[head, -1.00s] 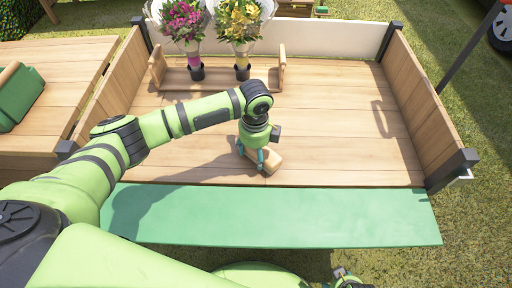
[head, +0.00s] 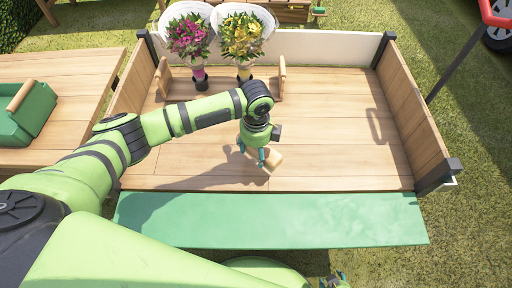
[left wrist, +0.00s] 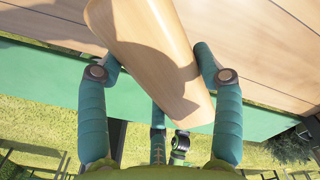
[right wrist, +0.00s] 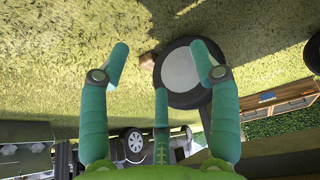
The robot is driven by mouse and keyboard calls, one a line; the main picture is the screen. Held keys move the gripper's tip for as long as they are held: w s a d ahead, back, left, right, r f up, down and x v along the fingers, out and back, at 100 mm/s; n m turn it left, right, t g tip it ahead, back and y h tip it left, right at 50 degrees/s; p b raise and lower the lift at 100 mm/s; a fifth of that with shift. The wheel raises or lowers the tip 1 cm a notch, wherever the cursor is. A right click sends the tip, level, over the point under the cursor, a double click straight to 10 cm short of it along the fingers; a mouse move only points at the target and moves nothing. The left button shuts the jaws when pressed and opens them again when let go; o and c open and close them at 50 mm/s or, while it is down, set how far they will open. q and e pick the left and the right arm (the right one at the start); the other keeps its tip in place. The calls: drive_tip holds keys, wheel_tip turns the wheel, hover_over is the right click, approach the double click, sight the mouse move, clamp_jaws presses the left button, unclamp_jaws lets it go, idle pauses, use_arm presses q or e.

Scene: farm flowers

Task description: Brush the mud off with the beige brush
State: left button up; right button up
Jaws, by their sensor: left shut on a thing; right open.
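The beige brush (head: 274,160) is in my left gripper (head: 257,158), low over the wooden cart bed near its front edge. In the left wrist view the brush (left wrist: 150,50) is a smooth wooden block lying slantwise between the two teal fingers (left wrist: 160,75). Its bristles are hidden, and I cannot tell whether it touches the planks. My right gripper (right wrist: 162,70) is open and empty, over grass and a wheel.
A wooden carrier (head: 220,90) with pink flowers (head: 190,38) and yellow flowers (head: 243,40) stands at the back left of the bed. Wooden side walls (head: 412,110) bound it. A green toolbox (head: 28,112) sits on the left table. The bed's right half is clear.

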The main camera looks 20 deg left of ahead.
drive_tip(key=shift+g, duration=0.7)
drive_tip(key=s+p, duration=0.1)
drive_tip(key=s, duration=0.4)
drive_tip(key=shift+s+d+r+p, duration=0.1)
drive_tip(key=shift+s+p, duration=0.05)
drive_tip(key=shift+p, duration=0.2)
